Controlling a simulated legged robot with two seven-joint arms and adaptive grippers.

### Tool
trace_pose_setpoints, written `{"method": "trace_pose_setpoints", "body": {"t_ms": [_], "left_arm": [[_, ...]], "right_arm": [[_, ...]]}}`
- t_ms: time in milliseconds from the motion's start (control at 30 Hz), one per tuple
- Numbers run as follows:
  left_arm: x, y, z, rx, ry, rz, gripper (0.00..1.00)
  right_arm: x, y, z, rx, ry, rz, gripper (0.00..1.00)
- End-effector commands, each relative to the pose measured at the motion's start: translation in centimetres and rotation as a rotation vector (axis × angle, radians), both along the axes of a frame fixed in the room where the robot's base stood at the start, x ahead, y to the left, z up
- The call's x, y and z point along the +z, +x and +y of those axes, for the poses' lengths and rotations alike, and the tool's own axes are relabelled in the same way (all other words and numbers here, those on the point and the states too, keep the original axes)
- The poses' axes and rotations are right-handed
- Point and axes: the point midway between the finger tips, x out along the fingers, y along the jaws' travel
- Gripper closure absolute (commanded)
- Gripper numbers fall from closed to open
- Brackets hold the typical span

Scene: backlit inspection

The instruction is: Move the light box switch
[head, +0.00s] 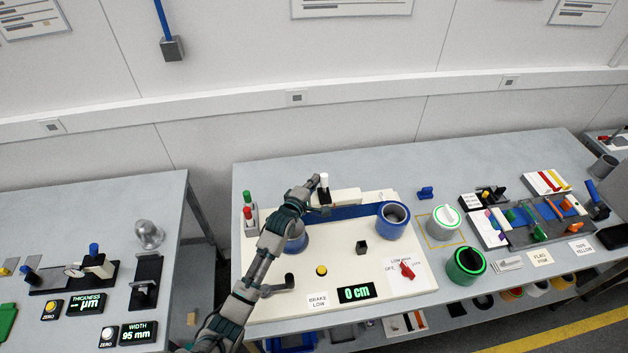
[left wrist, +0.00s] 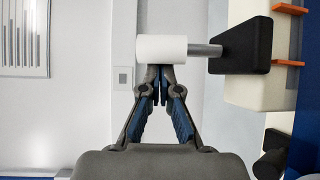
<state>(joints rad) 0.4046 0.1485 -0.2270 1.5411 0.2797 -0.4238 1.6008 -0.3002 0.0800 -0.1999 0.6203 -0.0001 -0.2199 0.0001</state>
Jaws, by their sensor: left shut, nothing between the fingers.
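A lever with a white cylindrical knob (head: 324,179) on a black base (head: 325,197) stands at the back of the cream panel, beside a low cream block (head: 346,196). In the left wrist view the white knob (left wrist: 161,49) sits on a grey rod from the black base (left wrist: 243,45). My left gripper (head: 314,182) is shut and empty, its fingertips (left wrist: 159,71) right at the knob's edge; I cannot tell whether they touch. A red rotary switch (head: 406,270) with a printed OFF label is on the panel's front right. No label names the light box switch. My right gripper is not in view.
Two blue rolls stand on the panel, one (head: 393,219) right of the blue strip, one (head: 296,238) partly behind my left arm. A red and green button post (head: 249,208) is at the left. A display (head: 357,293) reads 0 cm.

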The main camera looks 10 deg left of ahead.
Motion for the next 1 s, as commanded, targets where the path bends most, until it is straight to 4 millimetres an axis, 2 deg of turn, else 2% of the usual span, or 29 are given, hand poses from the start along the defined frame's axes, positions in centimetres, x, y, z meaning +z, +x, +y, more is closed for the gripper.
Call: {"method": "trace_pose_setpoints", "body": {"t_ms": [100,333,633,1000], "left_arm": [[-0.6,-0.7,-0.4,-0.002,0.038,-0.096,1.00],[-0.4,-1.8,-0.8,-0.002,0.119,-0.280,1.00],[-0.1,-3.0,-1.3,0.000,0.128,-0.303,1.00],[-0.4,-3.4,-1.5,-0.001,0.127,-0.301,1.00]], "right_arm": [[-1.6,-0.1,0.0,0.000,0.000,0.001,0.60],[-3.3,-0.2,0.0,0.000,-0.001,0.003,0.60],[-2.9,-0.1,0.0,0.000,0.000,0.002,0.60],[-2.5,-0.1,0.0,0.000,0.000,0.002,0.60]]}}
